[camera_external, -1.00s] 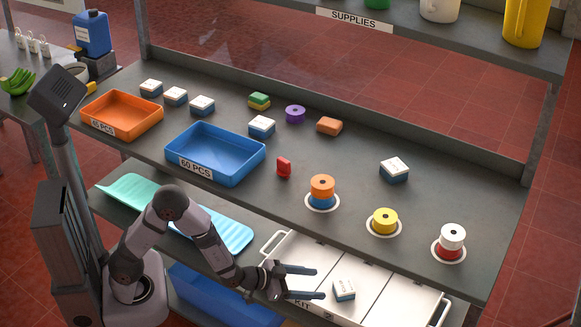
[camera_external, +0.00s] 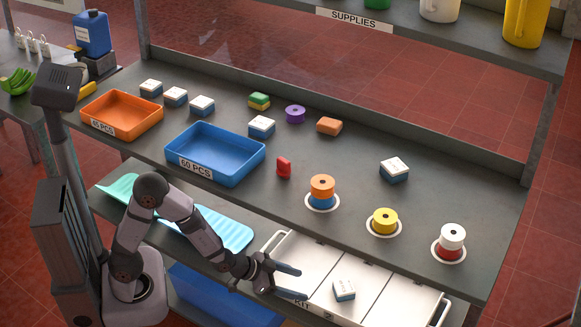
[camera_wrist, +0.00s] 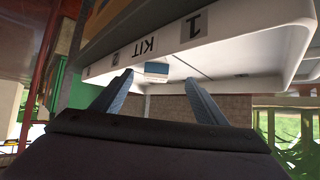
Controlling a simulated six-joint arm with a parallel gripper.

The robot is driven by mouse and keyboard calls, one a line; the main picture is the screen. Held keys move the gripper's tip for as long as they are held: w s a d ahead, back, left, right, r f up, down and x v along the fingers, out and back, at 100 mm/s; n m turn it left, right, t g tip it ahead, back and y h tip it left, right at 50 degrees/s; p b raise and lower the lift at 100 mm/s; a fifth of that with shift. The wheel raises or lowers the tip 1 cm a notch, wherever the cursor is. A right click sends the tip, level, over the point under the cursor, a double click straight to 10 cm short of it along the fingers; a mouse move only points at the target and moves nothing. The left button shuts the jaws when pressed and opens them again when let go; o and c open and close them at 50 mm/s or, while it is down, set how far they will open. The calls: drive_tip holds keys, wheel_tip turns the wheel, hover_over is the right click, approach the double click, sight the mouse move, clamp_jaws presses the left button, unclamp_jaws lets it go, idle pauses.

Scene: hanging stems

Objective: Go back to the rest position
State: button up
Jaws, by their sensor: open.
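My gripper (camera_external: 291,281) is open and empty at the left front of the white kit tray (camera_external: 304,262) in the external view. Its two fingers point right, toward the tray's near edge. In the wrist view the gripper (camera_wrist: 157,88) shows two spread blue-grey fingers with nothing held between them. The tray's labelled front wall (camera_wrist: 170,39) appears upside down beyond them. A small white and blue box (camera_external: 344,289) sits inside the tray, in a middle compartment, apart from the fingers. It also shows small in the wrist view (camera_wrist: 157,70).
A blue bin (camera_external: 232,177) and an orange bin (camera_external: 122,132) stand on the grey table. Spools on white discs, several boxes and a red piece (camera_external: 284,167) are spread over it. A turquoise mat (camera_external: 232,235) lies behind my forearm. A blue container is below.

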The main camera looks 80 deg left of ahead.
drive_tip(key=s+a+f+g, duration=0.15)
drive_tip(key=s+g, duration=0.25)
drive_tip(key=s, duration=0.5)
drive_tip(key=s+a+g, duration=0.2)
drive_tip(key=s+g, duration=0.1)
drive_tip(key=s, duration=0.6)
drive_tip(key=s+a+f+g, duration=0.15)
drive_tip(key=s+g, duration=0.25)
drive_tip(key=s, duration=0.5)
wheel_tip(320, 180, up, 38)
drive_tip(key=p, duration=3.7)
drive_tip(key=shift+w+a+f+n, duration=0.15)
drive_tip(key=shift+w+a+n, duration=0.15)
drive_tip(key=shift+w+n, duration=0.1)
drive_tip(key=shift+o, duration=0.4)
